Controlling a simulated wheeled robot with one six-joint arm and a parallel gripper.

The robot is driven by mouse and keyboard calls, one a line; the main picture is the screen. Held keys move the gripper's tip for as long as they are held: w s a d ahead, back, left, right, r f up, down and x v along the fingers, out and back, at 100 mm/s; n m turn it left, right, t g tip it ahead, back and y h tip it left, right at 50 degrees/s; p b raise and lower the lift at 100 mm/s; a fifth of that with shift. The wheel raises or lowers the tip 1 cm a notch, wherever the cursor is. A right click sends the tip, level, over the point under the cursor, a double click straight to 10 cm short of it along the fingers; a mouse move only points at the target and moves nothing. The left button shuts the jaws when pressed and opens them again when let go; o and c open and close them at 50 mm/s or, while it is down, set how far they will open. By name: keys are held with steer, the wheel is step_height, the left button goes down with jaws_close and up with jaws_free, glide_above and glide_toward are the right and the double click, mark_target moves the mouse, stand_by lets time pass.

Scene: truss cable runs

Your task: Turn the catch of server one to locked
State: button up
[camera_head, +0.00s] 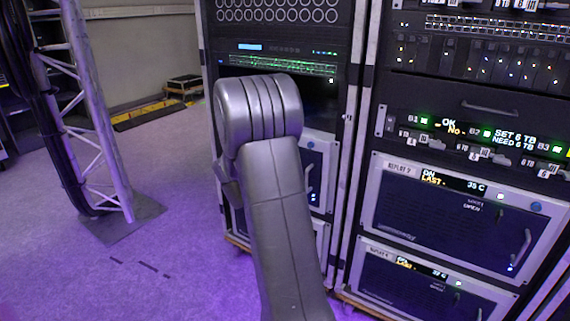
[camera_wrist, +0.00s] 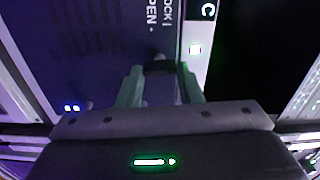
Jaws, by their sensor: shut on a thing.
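In the wrist view my gripper (camera_wrist: 160,82) has its two greenish fingers closed around a small dark catch (camera_wrist: 159,66) on a dark blue server front (camera_wrist: 80,45). In the head view my own arm covers the gripper and the catch. I cannot read there which server this is.
In the head view a rack (camera_head: 455,215) with replay servers stands right, and a truss upright (camera_head: 100,110) with cables stands left. Purple floor (camera_head: 150,250) between is mostly clear.

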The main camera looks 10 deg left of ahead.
steer(key=shift+m, duration=0.5)
steer(key=o, duration=1)
steer(key=p+v, duration=0.3)
steer(key=v, duration=1.1)
steer(key=shift+w+d, duration=0.1)
steer(key=b+x, duration=0.3)
steer(key=x, duration=1)
steer(key=shift+w, duration=0.35)
steer(key=shift+s, duration=0.1)
